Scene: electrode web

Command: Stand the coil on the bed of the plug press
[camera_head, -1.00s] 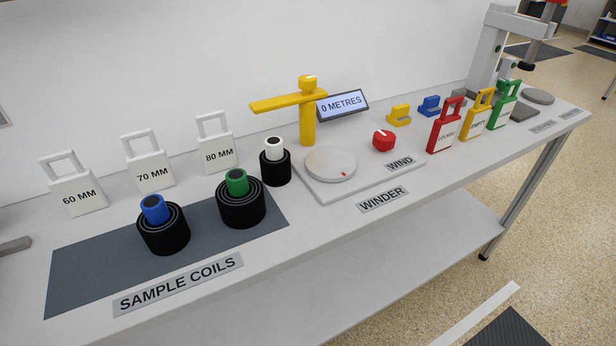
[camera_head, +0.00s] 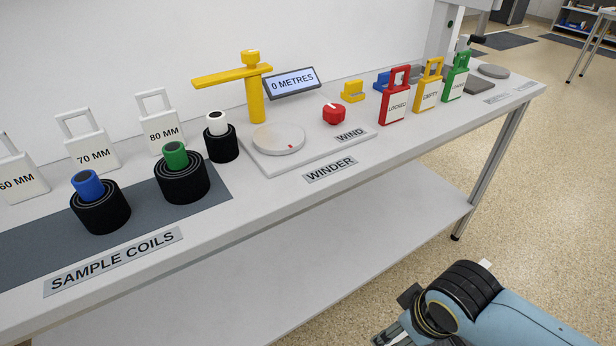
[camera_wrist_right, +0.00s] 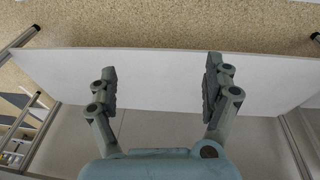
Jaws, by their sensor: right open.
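Which one is the task's coil cannot be told. A tall grey frame (camera_head: 444,32), possibly the plug press, stands at the far right end, cut off by the top edge; its bed is not clearly seen. My right gripper (camera_head: 398,318) is low in front of the bench, away from the coils. The right wrist view shows it open and empty (camera_wrist_right: 161,72). My left gripper is out of view.
White tags marked 70 MM (camera_head: 92,152) and 80 MM (camera_head: 162,134) stand behind the coils. The winder plate (camera_head: 320,152), yellow post (camera_head: 255,95), red knob (camera_head: 334,113) and red, yellow and green tags (camera_head: 393,105) lie along the bench towards the frame. The lower shelf (camera_head: 300,255) looks bare.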

